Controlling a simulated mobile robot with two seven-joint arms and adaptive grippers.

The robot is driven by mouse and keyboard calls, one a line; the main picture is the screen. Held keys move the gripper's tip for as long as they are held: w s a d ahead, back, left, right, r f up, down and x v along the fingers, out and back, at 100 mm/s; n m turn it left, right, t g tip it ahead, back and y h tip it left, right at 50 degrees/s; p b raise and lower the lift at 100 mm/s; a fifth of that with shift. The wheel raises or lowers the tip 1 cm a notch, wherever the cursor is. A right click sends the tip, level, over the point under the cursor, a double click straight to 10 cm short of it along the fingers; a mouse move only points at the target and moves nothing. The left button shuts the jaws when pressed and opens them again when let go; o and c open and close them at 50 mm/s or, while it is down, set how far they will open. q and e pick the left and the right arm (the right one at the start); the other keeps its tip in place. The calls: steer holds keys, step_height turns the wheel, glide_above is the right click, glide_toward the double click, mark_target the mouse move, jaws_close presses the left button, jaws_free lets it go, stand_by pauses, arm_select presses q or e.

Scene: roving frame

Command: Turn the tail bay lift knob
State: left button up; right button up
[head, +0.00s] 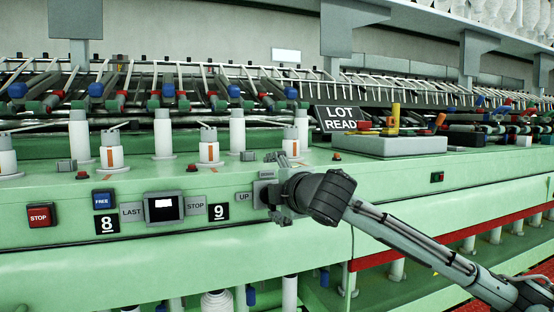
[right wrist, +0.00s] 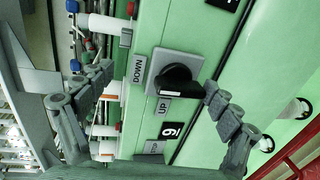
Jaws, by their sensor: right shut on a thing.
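The lift knob (right wrist: 178,80) is a black rotary knob on a square grey plate (right wrist: 160,58) set in the green panel, with an UP label and a DOWN label beside it. In the head view the knob is hidden behind my right gripper (head: 276,190), and part of the plate (head: 262,188) shows. The exact contact is hard to see. My left gripper is not in view.
A LOT READ sign (head: 338,119) and a grey tray (head: 388,146) stand above, right. The panel right is mostly clear.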

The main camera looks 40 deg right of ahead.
steer(key=shift+s+a+r+t, duration=0.1)
steer(key=shift+s+r+t, duration=0.05)
steer(key=shift+r, duration=0.45)
steer(key=shift+s+a+r+t, duration=0.1)
steer(key=shift+s+r+t, duration=0.05)
steer(key=shift+r, duration=0.4)
steer(key=shift+s+a, duration=0.15)
steer(key=shift+s, duration=0.35)
steer(key=f+b+v, duration=0.1)
steer(key=b+v, duration=0.2)
steer(key=v, duration=0.4)
steer(key=shift+s+a, duration=0.15)
steer(key=shift+s, duration=0.2)
steer(key=shift+f, duration=0.1)
